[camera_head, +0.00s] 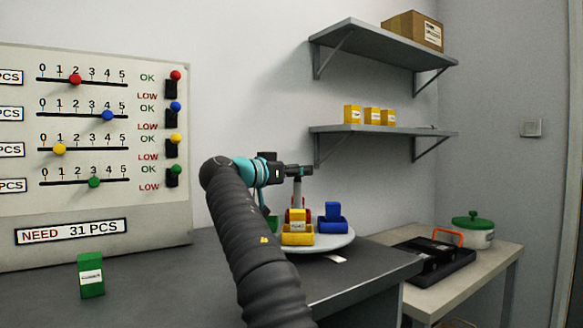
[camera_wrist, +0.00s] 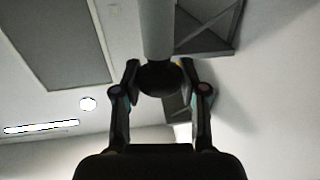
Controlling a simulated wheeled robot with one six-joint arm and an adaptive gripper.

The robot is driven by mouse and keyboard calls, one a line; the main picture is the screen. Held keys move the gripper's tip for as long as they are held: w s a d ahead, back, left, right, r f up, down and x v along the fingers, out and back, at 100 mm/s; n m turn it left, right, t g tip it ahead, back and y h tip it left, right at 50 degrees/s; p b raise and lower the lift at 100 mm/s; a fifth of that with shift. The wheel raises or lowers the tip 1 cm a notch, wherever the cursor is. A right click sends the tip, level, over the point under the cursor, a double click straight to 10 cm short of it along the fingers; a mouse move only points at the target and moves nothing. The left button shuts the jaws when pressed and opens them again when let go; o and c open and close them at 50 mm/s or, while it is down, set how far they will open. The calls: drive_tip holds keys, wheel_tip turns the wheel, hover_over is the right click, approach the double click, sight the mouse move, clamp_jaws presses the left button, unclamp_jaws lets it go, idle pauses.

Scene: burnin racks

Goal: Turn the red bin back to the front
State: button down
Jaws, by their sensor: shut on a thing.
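A round pale turntable (camera_head: 335,245) carries coloured bins and a grey central post (camera_head: 297,190). The red bin (camera_head: 288,216) is at the back, mostly hidden behind the yellow bin (camera_head: 297,238), which faces front. The blue bin (camera_head: 332,226) is at the right. A green bin (camera_head: 273,224) is at the left, largely hidden by my arm. My gripper (camera_head: 298,172) is at the post's top, above the bins. In the wrist view my gripper (camera_wrist: 160,80) is shut on a dark round knob (camera_wrist: 160,78) at the end of the grey post (camera_wrist: 157,30).
A green box (camera_head: 91,276) stands on the dark counter before a slider board (camera_head: 95,150). Two wall shelves (camera_head: 385,129) hang above the turntable. A side table at right holds a black tray (camera_head: 435,262) and a green-lidded pot (camera_head: 474,232).

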drive_tip(key=shift+w+d, duration=0.1)
idle(0.3)
drive_tip(key=c, duration=0.7)
unclamp_jaws()
drive_tip(key=shift+w+d, duration=0.1)
drive_tip(key=shift+d, duration=0.05)
drive_tip(key=shift+o, duration=0.2)
drive_tip(key=shift+a, duration=0.2)
drive_tip(key=shift+s+a, duration=0.2)
drive_tip(key=shift+s, duration=0.05)
drive_tip(key=v, duration=0.7)
drive_tip(key=shift+s, duration=0.2)
drive_tip(key=shift+r, duration=0.1)
